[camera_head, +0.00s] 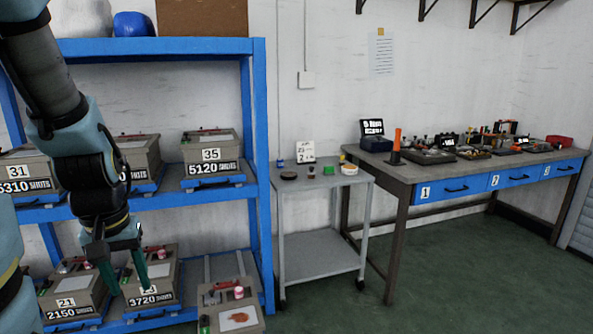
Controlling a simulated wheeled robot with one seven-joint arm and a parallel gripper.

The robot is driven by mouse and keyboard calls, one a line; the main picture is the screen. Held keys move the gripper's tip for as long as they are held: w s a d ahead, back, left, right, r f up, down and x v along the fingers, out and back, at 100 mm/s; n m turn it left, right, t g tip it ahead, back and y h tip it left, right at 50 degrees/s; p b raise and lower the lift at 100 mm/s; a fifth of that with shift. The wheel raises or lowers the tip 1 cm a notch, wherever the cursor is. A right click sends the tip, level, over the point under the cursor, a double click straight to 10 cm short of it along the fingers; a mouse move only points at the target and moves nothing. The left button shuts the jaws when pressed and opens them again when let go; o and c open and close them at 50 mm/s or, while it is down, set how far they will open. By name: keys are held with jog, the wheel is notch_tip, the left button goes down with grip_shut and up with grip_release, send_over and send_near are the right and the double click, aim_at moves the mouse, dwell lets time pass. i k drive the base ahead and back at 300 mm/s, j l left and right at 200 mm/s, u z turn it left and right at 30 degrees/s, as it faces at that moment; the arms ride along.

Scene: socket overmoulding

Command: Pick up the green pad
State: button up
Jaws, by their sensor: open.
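A small green item (328,170), which looks like the green pad, lies on the top of the grey cart (317,184). It is too small to make out its exact shape. My gripper (129,286) hangs at the left, pointing down, with its two green fingers spread and nothing seen between them. It shows in front of the lower shelf boxes, well to the left of the cart and apart from the green item.
The blue rack (262,160) holds numbered boxes, including one marked 35 (211,150). A dark disc (289,176), a white ring (349,169) and a sign (305,152) share the cart top. A workbench (408,174) stands right.

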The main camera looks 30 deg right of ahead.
aim_at(328, 170)
jog(key=i+l+u, duration=0.1)
jog(key=l+u, duration=0.3)
jog(key=l, duration=0.15)
jog(key=l+u, duration=0.4)
jog(key=l, duration=0.95)
jog(key=l+u, duration=0.15)
jog(key=l, duration=0.65)
jog(key=k+l, duration=0.1)
jog(key=l, duration=0.65)
jog(key=l+u, duration=0.15)
jog(key=l, duration=0.65)
jog(key=k+l, duration=0.15)
jog(key=l, duration=0.6)
jog(key=i+l+u, duration=0.05)
